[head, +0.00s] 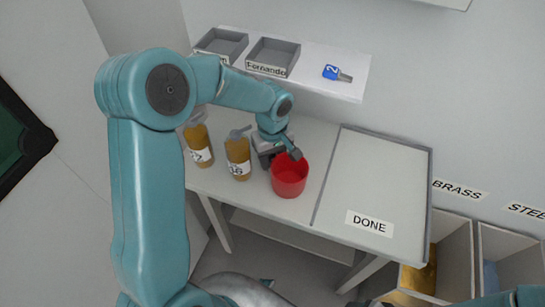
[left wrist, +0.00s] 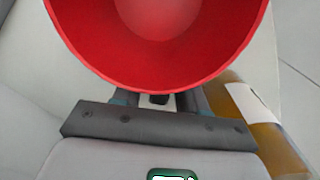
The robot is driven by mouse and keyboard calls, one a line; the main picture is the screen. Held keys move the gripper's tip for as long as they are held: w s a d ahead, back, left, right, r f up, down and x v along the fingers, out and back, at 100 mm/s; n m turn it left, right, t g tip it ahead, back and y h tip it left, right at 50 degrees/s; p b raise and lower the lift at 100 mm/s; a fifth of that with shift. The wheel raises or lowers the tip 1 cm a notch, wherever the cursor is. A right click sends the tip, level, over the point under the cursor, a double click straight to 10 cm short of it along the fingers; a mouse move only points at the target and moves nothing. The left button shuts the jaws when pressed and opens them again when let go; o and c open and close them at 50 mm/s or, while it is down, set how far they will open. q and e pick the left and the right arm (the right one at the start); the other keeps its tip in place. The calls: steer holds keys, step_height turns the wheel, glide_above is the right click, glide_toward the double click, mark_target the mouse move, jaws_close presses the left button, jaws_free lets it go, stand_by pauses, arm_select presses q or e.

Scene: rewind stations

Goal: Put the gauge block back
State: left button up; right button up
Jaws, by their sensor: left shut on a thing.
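My left gripper (head: 283,158) is at the far left side of a red cup (head: 290,177) on the table. In the left wrist view the cup (left wrist: 150,60) fills the top, its round mouth towards the camera, and the gripper (left wrist: 158,100) is shut on it. The fingertips are largely hidden by the cup. The cup looks upright, at or close to the tabletop; I cannot tell if it touches. I cannot make out a gauge block. Only part of my right arm (head: 515,298) shows at the lower right; its gripper is not visible.
Two amber pump bottles (head: 198,145) (head: 238,158) stand left of the cup. A rimmed DONE area (head: 375,180) is empty, right of it. A shelf (head: 315,62) behind holds two grey trays (head: 222,44) (head: 273,56) and a blue-tagged key (head: 333,72). BRASS (head: 455,250) and STEEL (head: 515,245) bins stand lower right.

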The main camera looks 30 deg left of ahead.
arm_select(q)
steer(key=shift+f, duration=0.15)
steer(key=o, duration=1.2)
